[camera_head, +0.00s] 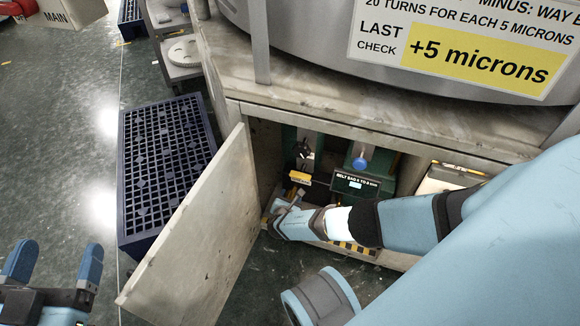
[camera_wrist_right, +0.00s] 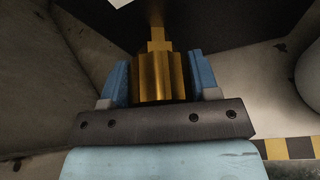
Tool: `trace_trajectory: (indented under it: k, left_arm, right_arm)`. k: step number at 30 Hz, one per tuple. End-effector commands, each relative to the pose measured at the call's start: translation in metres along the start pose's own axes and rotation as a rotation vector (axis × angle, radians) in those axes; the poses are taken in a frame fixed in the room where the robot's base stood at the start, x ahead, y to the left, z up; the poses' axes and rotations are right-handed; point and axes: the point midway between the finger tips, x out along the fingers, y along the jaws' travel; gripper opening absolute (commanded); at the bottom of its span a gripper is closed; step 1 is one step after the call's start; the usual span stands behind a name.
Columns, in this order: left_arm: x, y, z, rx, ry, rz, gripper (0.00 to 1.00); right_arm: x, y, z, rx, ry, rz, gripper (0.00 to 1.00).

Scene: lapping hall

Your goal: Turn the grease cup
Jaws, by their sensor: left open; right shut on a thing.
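The grease cup (camera_wrist_right: 154,78) is a brass, ribbed cylinder with a narrower stem above it in the right wrist view. My right gripper (camera_wrist_right: 159,70) has one blue finger on each side of the cup and is shut on it. In the head view my right gripper (camera_head: 282,207) reaches into the open cabinet under the machine; the cup cannot be made out there. My left gripper (camera_head: 56,262) is open and empty at the lower left, well away from the cabinet.
The cabinet door (camera_head: 197,237) stands open left of my right arm. A small display (camera_head: 355,184) and a blue knob (camera_head: 360,164) are inside the cabinet. A dark blue grated crate (camera_head: 165,170) stands on the floor left of the door. A large sign (camera_head: 470,50) marks the machine above.

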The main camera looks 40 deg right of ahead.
Motion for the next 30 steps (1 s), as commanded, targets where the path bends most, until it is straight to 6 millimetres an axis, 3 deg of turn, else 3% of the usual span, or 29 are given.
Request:
trace_trajectory:
  k: [11, 30]
  left_arm:
    - [0.0011, 0.0003, 0.0001, -0.007, 0.001, -0.003, 0.81]
    - [-0.0006, -0.0004, 0.0025, 0.007, -0.006, 0.003, 0.81]
  right_arm:
    - [0.0004, -0.0010, 0.0001, 0.108, 0.000, 0.045, 0.32]
    - [0.0005, -0.0004, 0.0001, 0.571, 0.000, 0.237, 0.32]
